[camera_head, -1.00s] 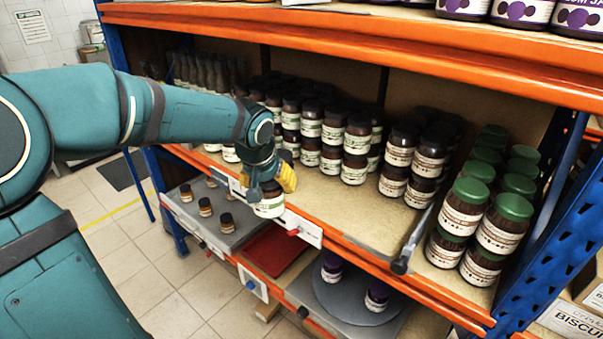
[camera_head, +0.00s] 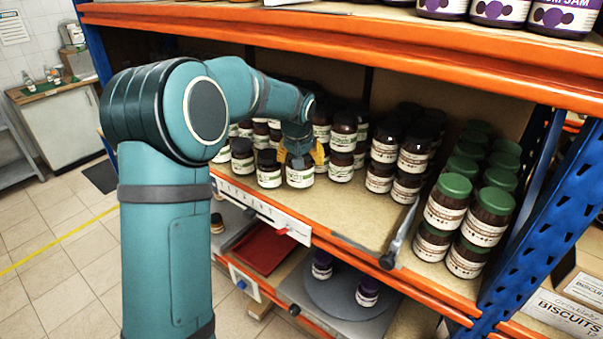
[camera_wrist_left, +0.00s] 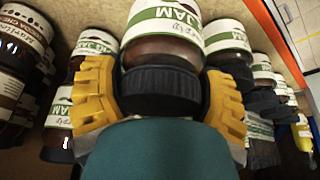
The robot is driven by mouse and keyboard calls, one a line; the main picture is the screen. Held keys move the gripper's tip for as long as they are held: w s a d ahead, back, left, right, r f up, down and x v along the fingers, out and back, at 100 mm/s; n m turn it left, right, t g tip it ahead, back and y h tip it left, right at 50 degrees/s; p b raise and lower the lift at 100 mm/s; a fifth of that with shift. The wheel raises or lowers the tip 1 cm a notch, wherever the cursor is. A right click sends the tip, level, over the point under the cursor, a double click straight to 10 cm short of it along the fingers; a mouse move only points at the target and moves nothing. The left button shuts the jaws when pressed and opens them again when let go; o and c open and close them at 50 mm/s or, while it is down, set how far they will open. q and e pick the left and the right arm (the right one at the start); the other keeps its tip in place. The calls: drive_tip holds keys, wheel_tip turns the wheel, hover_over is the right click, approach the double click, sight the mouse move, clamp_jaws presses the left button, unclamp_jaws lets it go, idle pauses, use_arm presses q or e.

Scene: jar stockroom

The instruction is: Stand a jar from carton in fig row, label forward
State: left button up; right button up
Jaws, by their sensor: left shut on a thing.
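My left gripper (camera_head: 301,160) has its yellow fingers shut on a dark-lidded jar (camera_head: 299,178) with a white and green label. The jar is upright at the front of the stacked jars, at about shelf height; I cannot tell if its base touches the board. In the left wrist view the gripper (camera_wrist_left: 160,95) grips the held jar (camera_wrist_left: 165,28) around its black lid, and "JAM" reads on the label. In the head view the label faces the front. The word "fig" is not legible on the row. My right gripper is not in view.
A similar jar (camera_head: 269,170) stands just left, and another (camera_head: 341,166) just right. Green-lidded jars (camera_head: 446,205) stand at the right beyond a divider (camera_head: 405,232). Bare shelf board (camera_head: 355,215) lies between. The orange shelf edge (camera_head: 340,248) runs in front; an upper shelf overhangs.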

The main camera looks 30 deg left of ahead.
sight(301, 172)
use_arm(q)
wheel_tip(301, 172, down, 4)
drive_tip(key=shift+f+b, duration=0.1)
drive_tip(key=shift+b, duration=0.2)
drive_tip(key=shift+w+f, duration=0.15)
drive_tip(key=shift+f, duration=0.25)
drive_tip(key=o, duration=1.2)
drive_tip(key=p+v, duration=0.1)
drive_tip(key=v, duration=1.1)
drive_tip(key=shift+f, duration=0.1)
